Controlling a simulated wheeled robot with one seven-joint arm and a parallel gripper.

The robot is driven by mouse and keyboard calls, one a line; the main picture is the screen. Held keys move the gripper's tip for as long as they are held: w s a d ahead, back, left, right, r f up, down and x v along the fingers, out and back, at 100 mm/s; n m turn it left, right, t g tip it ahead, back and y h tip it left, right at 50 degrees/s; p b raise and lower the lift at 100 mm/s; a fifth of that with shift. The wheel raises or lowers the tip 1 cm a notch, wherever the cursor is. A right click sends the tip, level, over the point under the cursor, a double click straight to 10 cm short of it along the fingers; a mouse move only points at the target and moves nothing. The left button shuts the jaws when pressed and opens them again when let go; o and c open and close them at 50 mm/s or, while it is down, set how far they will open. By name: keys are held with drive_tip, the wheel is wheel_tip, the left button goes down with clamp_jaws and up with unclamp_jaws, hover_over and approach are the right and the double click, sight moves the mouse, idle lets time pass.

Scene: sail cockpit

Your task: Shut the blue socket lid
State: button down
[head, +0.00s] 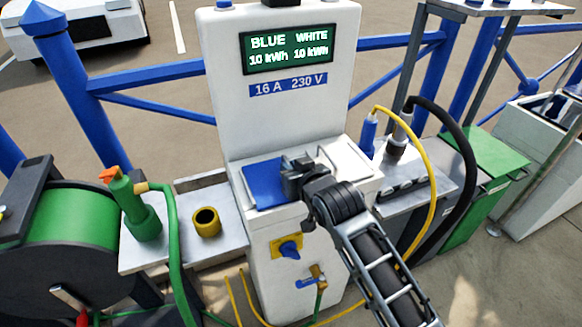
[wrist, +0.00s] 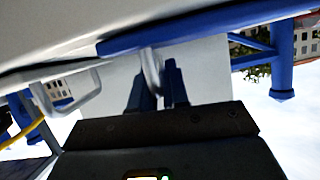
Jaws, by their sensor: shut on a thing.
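The blue socket lid (head: 264,188) is on the sloping ledge of the white power pedestal (head: 250,110), left of the white lid. It looks close to flat there; I cannot tell whether a gap remains under it. My gripper (head: 292,168) is at the lid's right side and covers part of it. In the wrist view the lid's blue edge (wrist: 190,34) runs across the top. A pale handle (wrist: 152,68) hangs from it between the dark fingers of my gripper (wrist: 160,88), which are shut on it. The socket is hidden.
The white lid (head: 345,155) is close right of my gripper; its handle shows in the wrist view (wrist: 70,100). A yellow cable (head: 433,190) and black cable (head: 470,165) arch at the right. A green nozzle (head: 135,205) and yellow cup (head: 206,222) stand left.

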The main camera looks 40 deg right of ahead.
drive_tip(key=shift+f, duration=0.15)
drive_tip(key=c, duration=1.2)
unclamp_jaws()
drive_tip(key=v, duration=0.8)
drive_tip(key=shift+b, duration=0.3)
drive_tip(key=s+a+f+n+y, duration=0.1)
drive_tip(key=s+a+f, duration=0.1)
drive_tip(key=s, duration=0.3)
drive_tip(key=s+a+f+n, duration=0.1)
drive_tip(key=s+a+f, duration=0.1)
drive_tip(key=s, duration=0.2)
drive_tip(key=s+a+r+y, duration=0.1)
drive_tip(key=s+a+r, duration=0.1)
drive_tip(key=s, duration=0.6)
drive_tip(key=s+a+r+n+t+y, duration=0.1)
drive_tip(key=s+a+r, duration=0.1)
drive_tip(key=s, duration=0.6)
drive_tip(key=s+a+r+n, duration=0.1)
drive_tip(key=s+a+r, duration=0.2)
drive_tip(key=s, duration=0.6)
drive_tip(key=shift+r+t+y, duration=0.3)
drive_tip(key=shift+t+y, duration=0.1)
